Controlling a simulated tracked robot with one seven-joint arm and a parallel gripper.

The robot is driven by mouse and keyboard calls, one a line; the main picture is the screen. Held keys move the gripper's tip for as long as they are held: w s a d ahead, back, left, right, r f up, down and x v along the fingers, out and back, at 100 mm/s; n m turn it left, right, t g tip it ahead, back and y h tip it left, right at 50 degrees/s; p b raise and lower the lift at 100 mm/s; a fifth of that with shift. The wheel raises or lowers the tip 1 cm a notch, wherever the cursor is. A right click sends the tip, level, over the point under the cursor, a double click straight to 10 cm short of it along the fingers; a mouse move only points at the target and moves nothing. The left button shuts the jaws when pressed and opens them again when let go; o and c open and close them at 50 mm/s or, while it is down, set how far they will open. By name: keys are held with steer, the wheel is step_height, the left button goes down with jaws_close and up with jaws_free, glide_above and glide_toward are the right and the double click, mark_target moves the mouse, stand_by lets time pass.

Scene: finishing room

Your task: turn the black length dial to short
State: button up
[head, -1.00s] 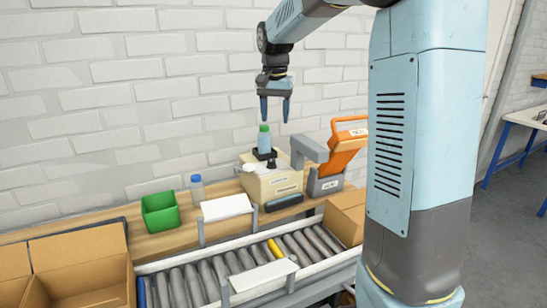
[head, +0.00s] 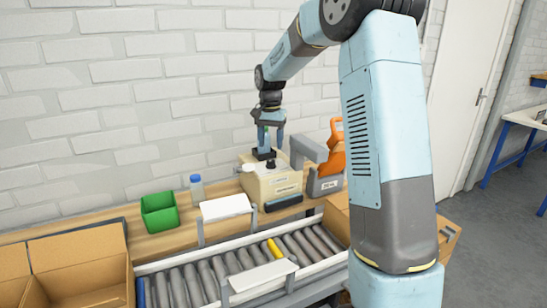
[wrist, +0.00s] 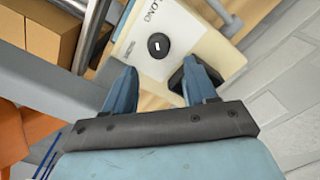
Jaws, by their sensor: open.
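The black length dial (wrist: 155,39) is a round knob with a short white mark, on the pale top of the cream machine (wrist: 183,20). Partly readable print, seemingly LONG, lies beyond it, with smaller print to its left. In the head view the dial (head: 270,163) is a small dark knob on the cream machine (head: 262,187). My gripper (head: 270,148) is open above the machine's back part. In the wrist view the dial lies ahead of the gap between my fingertips (wrist: 159,68), apart from both. I cannot tell which setting the mark indicates.
An orange device (head: 335,150) stands right of the machine. A green bin (head: 160,213) and blue-capped bottle (head: 196,188) are left. A roller conveyor (head: 215,274) runs in front.

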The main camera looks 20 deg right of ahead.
mark_target(271, 163)
steer(key=shift+f, duration=3.1)
steer(key=shift+c, duration=0.3)
